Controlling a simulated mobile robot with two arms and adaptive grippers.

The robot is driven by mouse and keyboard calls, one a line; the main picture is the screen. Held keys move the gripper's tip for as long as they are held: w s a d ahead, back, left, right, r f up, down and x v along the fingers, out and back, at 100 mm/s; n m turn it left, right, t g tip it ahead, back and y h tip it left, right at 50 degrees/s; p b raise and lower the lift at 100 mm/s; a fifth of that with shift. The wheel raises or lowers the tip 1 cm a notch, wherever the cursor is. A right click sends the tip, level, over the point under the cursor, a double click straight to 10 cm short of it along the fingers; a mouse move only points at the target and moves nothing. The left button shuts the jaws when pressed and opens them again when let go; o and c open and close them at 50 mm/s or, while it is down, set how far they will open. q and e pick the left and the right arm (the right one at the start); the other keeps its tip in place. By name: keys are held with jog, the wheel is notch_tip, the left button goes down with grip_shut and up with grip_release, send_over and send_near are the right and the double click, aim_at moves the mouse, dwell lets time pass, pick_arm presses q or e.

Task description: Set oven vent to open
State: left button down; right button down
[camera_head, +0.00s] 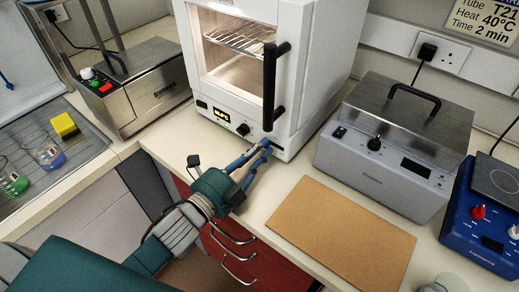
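The white oven (308,75) stands at the back middle, its glass door closed and a wire rack lit inside. Its lower front panel has a small lit display (222,115), a dark knob (243,130) and, at the right, a small dark slot (279,148) that looks like the vent control. My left gripper (267,147) is at the lower right of this panel. Its blue fingers come together at the tips, close against the slot. The tips cover part of the control, so its setting and any contact are unclear. My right gripper is not in view.
The oven's long black door handle (270,85) stands out above my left gripper. A grey lidded bath (395,140) stands at the right, with a brown board (340,235) in front. A steel bath (135,85) stands at the left. Red drawers (255,255) lie below the bench edge.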

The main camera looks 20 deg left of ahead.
aim_at(282, 149)
pick_arm(q)
jog(key=shift+s+d+p, duration=0.1)
jog(key=shift+s+d, duration=0.15)
jog(key=shift+d, duration=0.35)
jog(key=shift+s+d+p, duration=0.1)
jog(key=shift+s+d, duration=0.1)
jog(key=shift+d, duration=0.45)
jog(key=shift+s+d+p, duration=0.1)
jog(key=shift+s+d, duration=0.15)
jog(key=shift+d, duration=0.35)
jog(key=c, duration=1.8)
grip_release()
jog(key=shift+d, duration=0.1)
jog(key=shift+s, duration=0.1)
jog(key=shift+s+a, duration=0.3)
jog(key=v, duration=1.1)
jog(key=shift+s+d+r, duration=0.1)
